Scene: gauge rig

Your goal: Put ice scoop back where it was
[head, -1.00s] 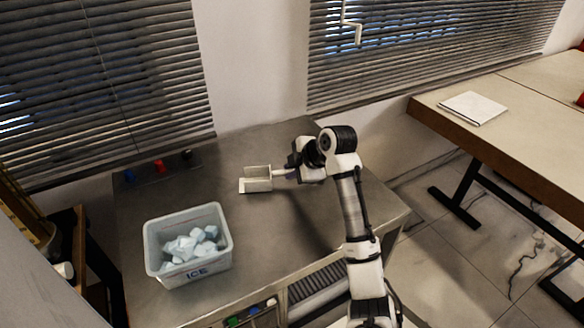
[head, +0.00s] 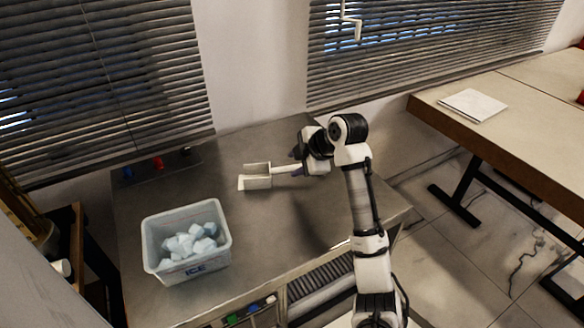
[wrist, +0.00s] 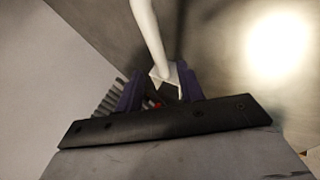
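The white ice scoop (head: 257,182) lies on the grey metal counter (head: 225,150), its square pan toward the left and its handle toward the right. My gripper (head: 296,163) is at the handle's right end. In the wrist view the white handle (wrist: 151,35) runs down between the two dark purple fingers of my gripper (wrist: 160,85). The fingers stand apart on either side of the handle's end, with a gap showing, so my gripper looks open. The ice bin (head: 160,268), a clear tub labelled ICE, holds several pale blue ice blocks (head: 190,243) at the counter's front left.
Blue, red and black small items (head: 158,163) sit at the counter's back left. A wall with blinds (head: 100,90) stands behind. A separate table (head: 480,130) with a white pad (head: 473,104) is at the right. The counter between bin and scoop is clear.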

